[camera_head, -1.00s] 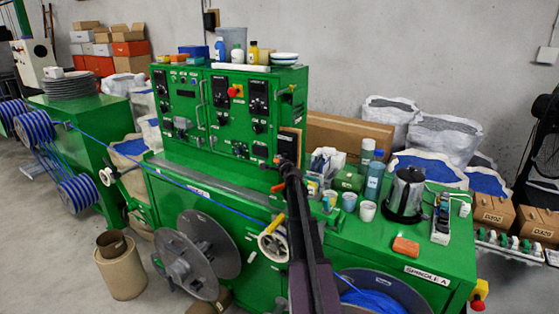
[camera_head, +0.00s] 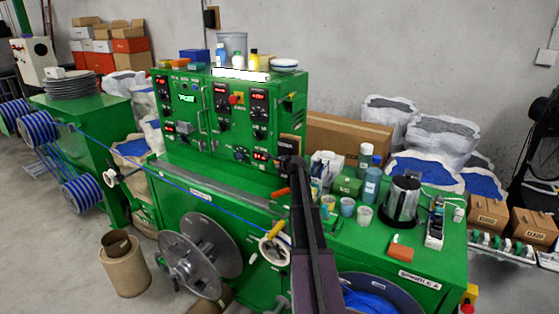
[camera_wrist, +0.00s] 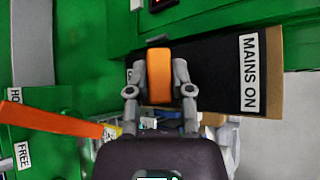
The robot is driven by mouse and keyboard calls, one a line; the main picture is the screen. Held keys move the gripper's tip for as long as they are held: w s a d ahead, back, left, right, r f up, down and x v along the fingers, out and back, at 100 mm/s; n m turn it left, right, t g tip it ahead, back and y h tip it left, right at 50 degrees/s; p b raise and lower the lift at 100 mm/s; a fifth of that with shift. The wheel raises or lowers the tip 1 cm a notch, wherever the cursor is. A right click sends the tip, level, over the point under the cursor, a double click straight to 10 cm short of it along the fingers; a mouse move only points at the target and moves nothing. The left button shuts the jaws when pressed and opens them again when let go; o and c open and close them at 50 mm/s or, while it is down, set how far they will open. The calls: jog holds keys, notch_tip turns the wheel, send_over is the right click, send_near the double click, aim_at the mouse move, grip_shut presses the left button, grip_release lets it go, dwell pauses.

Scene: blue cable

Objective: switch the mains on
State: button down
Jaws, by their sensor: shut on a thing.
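The mains switch has an orange handle (camera_wrist: 159,78), seen in the wrist view in front of a dark plate (camera_wrist: 214,72) with a white MAINS ON label (camera_wrist: 249,73). My gripper (camera_wrist: 158,70) has one finger on each side of the handle and is shut on it. In the head view my gripper (camera_head: 291,163) is at the right end of the green control cabinet (camera_head: 205,135), and my arm and gripper hide the handle. The cabinet's red number displays (camera_head: 261,155), a green screen (camera_head: 187,99) and a white lamp bar (camera_head: 241,75) are lit.
An orange lever (camera_wrist: 48,118) by a FREE label (camera_wrist: 23,156) lies close to my gripper's left. Cups, bottles and a kettle (camera_head: 402,199) crowd the bench to the right. The blue cable (camera_head: 190,187) runs along the bench front.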

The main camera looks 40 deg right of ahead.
jog(key=shift+d+r+m+g+y+p, duration=0.15)
jog(key=shift+r+m+g+y+p, duration=0.5)
jog(key=shift+p, duration=0.6)
jog(key=shift+f, duration=0.1)
jog(key=c, duration=0.5)
grip_release()
jog(key=shift+w, duration=0.15)
jog(key=shift+c, duration=0.2)
jog(key=shift+f, duration=0.2)
